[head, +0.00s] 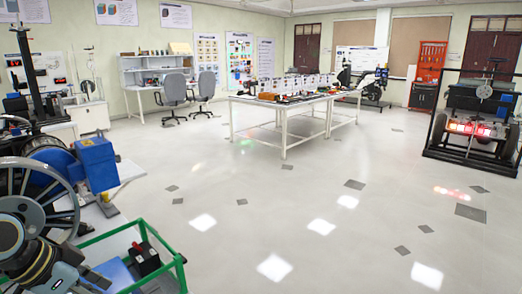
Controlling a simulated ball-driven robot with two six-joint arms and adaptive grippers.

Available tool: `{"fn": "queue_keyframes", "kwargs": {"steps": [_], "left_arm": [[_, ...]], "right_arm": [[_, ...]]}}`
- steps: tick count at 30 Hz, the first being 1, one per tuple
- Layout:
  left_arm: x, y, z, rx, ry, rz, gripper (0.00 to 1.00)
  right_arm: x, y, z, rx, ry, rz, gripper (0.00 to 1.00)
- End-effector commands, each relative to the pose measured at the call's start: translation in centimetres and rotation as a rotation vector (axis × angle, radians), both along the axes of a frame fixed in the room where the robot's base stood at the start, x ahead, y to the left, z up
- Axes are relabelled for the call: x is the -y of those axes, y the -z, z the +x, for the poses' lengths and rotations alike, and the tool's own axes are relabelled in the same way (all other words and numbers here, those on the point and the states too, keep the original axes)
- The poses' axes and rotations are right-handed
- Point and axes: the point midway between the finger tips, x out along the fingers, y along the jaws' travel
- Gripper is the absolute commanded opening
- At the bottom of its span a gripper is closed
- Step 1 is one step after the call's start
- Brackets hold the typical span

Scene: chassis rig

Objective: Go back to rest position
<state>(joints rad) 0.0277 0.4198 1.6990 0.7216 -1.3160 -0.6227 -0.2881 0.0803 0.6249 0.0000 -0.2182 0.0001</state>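Part of my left arm shows in the bottom left corner, in front of a large spoked wheel. At its end, a small dark part that looks like my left gripper (96,277) is over the left side of a green-framed cart (152,232). It is too small and too much cut by the arm to tell whether its fingers are open or shut. My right arm and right gripper are out of view.
The green cart holds a black and red block (144,259) and a blue item. A blue box (97,163) and wheel machinery stand at left. A white table (285,108) with several items stands mid-room. A chassis rig (474,127) with red lights is at right. The floor between is clear.

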Motion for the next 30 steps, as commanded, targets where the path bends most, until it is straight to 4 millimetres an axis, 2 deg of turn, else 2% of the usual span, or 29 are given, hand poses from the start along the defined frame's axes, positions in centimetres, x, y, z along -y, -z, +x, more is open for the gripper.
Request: {"fn": "queue_keyframes", "kwargs": {"steps": [3,8,12,18,26,27,30], "left_arm": [[1.9,0.8,-3.5,-0.040,-0.038,0.026,0.38],[3.8,0.8,-8.2,-0.080,-0.124,0.067,0.38],[4.7,0.0,-12.2,-0.105,-0.225,0.101,0.38],[5.0,-2.0,-17.1,-0.124,-0.389,0.140,0.38],[4.3,-5.1,-21.9,-0.132,-0.591,0.174,0.38],[4.2,-5.0,-22.2,-0.133,-0.612,0.179,0.38],[4.0,-2.2,-21.5,-0.143,-0.608,0.182,0.38]], "right_arm": [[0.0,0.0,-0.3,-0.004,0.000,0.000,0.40],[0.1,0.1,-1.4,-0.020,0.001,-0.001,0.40],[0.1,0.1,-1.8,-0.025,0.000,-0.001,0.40],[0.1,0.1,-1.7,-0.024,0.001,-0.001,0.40],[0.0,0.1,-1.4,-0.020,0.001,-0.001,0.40],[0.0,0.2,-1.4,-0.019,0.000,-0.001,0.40],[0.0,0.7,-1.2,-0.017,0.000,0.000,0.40]]}}
